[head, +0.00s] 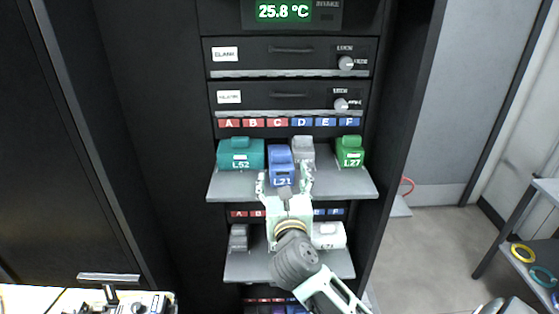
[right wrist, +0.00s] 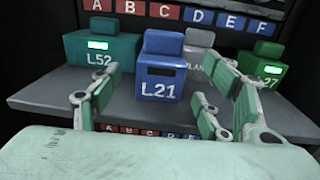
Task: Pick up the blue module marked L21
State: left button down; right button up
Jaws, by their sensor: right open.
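The blue module marked L21 (head: 281,166) sits on the upper grey shelf between the teal module and a grey one. In the right wrist view the blue module (right wrist: 160,78) stands upright, straight ahead, with its label facing me. My right gripper (head: 284,183) is open, its fingers pointing at the shelf. In the right wrist view the open fingers of my right gripper (right wrist: 158,100) stand to either side of the blue module, with gaps between. Nothing is held. My left gripper does not show.
Teal module L52 (head: 240,154) is left of the blue one; a grey module (head: 303,148) is close on its right, and green module L27 (head: 350,151) is farther right. The upper shelf (head: 229,186) has bare front space. A lower shelf (head: 246,271) holds grey and white modules.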

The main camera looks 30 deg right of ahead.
aim_at(281, 167)
jog(key=shift+w+d, duration=0.25)
jog(key=shift+w, duration=0.15)
jog(key=p+x, duration=0.2)
jog(key=x, duration=0.2)
jog(key=shift+w+d, duration=0.2)
jog(key=shift+d, duration=0.05)
jog(key=shift+w+d+f, duration=0.15)
jog(key=shift+w+d, duration=0.05)
jog(key=shift+w, duration=0.15)
jog(key=shift+s+a, duration=0.1)
jog(key=shift+c, duration=0.9)
jog(key=c, duration=1.2)
jog(key=shift+c, duration=0.2)
